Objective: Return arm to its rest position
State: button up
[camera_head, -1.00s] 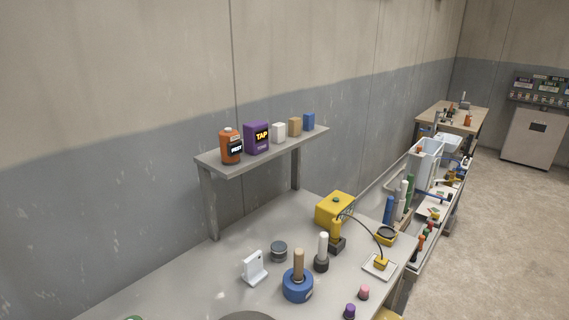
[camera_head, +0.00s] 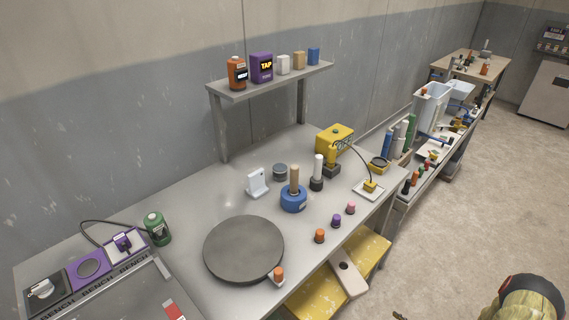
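My gripper is not in view, so its fingers and anything in them are hidden from me. A rounded yellow-green part with a dark, red-edged end shows at the lower right; it may belong to my arm, but I cannot tell.
A grey bench (camera_head: 226,190) holds a dark round disc (camera_head: 243,249), a blue-based post (camera_head: 293,199), several small coloured caps and a green canister (camera_head: 158,229). A shelf (camera_head: 275,80) holds several containers. A yellow piece (camera_head: 322,293) juts from below the bench. Open floor (camera_head: 465,210) lies right.

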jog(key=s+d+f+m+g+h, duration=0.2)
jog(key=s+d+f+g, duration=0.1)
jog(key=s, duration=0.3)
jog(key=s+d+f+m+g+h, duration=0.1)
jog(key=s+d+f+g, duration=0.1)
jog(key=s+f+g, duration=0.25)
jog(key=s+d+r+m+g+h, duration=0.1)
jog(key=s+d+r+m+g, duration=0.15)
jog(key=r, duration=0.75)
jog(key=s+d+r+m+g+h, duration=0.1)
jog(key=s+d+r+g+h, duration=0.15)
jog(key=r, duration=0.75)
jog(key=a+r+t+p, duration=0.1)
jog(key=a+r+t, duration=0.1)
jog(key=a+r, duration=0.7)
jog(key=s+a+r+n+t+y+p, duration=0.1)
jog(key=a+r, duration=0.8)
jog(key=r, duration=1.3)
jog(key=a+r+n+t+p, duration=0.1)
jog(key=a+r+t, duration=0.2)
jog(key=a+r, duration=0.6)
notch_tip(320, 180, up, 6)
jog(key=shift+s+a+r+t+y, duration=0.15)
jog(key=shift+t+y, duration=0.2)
